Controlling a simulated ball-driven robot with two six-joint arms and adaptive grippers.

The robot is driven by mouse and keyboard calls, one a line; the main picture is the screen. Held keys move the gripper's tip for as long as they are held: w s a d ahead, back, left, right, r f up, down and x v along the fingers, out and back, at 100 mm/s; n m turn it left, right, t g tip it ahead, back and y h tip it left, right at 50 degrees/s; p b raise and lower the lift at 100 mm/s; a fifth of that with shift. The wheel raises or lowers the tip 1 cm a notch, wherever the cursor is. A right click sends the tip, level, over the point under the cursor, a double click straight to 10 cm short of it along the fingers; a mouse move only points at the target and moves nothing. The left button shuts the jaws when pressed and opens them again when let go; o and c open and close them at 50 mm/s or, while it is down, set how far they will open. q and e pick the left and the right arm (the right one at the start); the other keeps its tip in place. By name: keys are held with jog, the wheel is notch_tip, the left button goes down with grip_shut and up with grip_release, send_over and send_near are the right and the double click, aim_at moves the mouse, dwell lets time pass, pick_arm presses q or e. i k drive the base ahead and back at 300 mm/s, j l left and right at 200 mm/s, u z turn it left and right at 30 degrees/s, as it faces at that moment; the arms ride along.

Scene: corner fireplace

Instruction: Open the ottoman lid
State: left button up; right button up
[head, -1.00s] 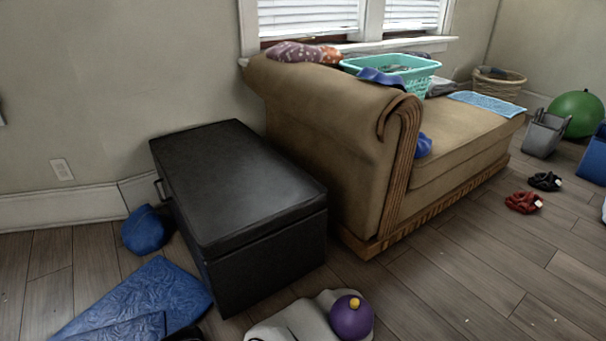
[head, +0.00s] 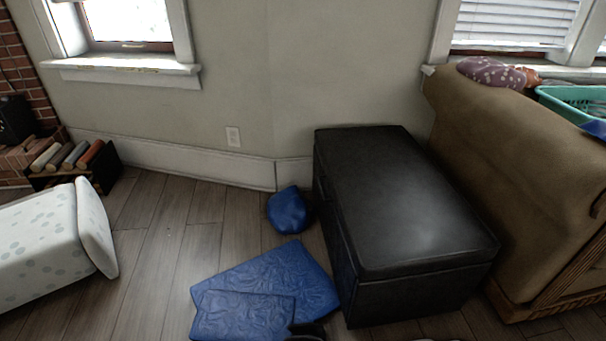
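The black ottoman (head: 425,300) stands against the wall at right of centre in the head view, beside the tan sofa. Its lid (head: 400,195) is a smooth black top and lies shut on the box. The ottoman's handle, on its left side, cannot be made out now. Neither of my grippers can be seen. A small dark shape at the bottom edge is too cut off to identify.
A blue folded mat (head: 265,290) and a blue rounded bag (head: 288,210) lie on the floor left of the ottoman. The tan sofa (head: 510,170) blocks its right side. A white spotted bin (head: 50,250) lies far left. Bare floor (head: 165,245) lies between bin and mat.

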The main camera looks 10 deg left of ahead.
aim_at(399, 213)
jog(key=i+j, duration=0.35)
jog(key=i+j+z, duration=0.1)
jog(key=i+j, duration=0.25)
jog(key=j, duration=0.15)
jog(key=i+j, duration=0.35)
jog(key=j, duration=0.15)
jog(key=i+j+z, duration=0.1)
jog(key=i+j, duration=0.55)
jog(key=j, duration=0.3)
